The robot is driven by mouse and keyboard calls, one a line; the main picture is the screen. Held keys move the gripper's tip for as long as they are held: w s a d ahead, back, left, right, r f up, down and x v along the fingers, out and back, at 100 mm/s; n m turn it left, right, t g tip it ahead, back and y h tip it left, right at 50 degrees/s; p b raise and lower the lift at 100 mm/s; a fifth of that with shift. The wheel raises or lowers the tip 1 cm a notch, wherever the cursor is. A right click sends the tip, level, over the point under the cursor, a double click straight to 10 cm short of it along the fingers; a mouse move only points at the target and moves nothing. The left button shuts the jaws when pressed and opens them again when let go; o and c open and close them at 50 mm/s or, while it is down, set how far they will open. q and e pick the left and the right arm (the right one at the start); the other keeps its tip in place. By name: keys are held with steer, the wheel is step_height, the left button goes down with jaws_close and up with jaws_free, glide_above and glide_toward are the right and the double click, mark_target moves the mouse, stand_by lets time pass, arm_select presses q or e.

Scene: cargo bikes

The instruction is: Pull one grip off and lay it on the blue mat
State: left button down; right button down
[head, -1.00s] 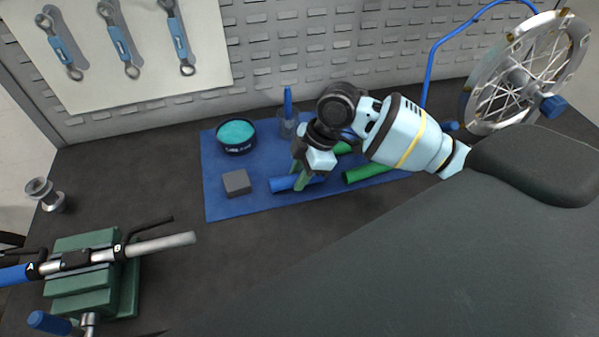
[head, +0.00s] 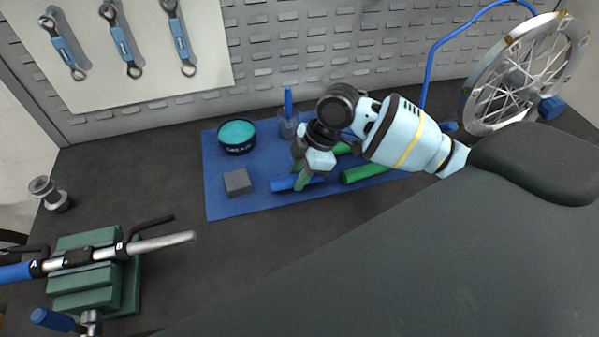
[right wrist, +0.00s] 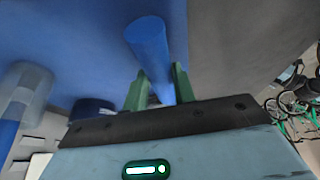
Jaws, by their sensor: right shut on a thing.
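A handlebar (head: 165,243) is held in a green clamp (head: 85,283) at the lower left. A blue grip (head: 15,273) covers its end by the A mark; the end by the B mark is bare metal. Another blue grip (head: 284,183) is at the blue mat (head: 230,208), seemingly lying on it. My right gripper (head: 303,178) is shut on this grip; in the right wrist view the grip (right wrist: 148,45) sits between the green fingers (right wrist: 157,88). The gripper hides part of the grip. My left gripper is not in view.
Two green grips (head: 362,174) (head: 342,149), a grey block (head: 237,182), a teal-topped tin (head: 237,135) and a clear cup (head: 288,125) are on the mat. A wheel (head: 520,75) stands at the right. A dark saddle and large dark surface (head: 420,260) fill the lower right.

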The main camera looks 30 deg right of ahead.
steer(key=shift+f, duration=0.65)
stand_by(0.8)
steer(key=c, duration=1.1)
jaws_free()
steer(key=shift+o, duration=0.2)
steer(key=v, duration=0.7)
steer(key=shift+d+r, duration=0.15)
steer(key=shift+r, duration=0.2)
steer(key=shift+s, duration=0.1)
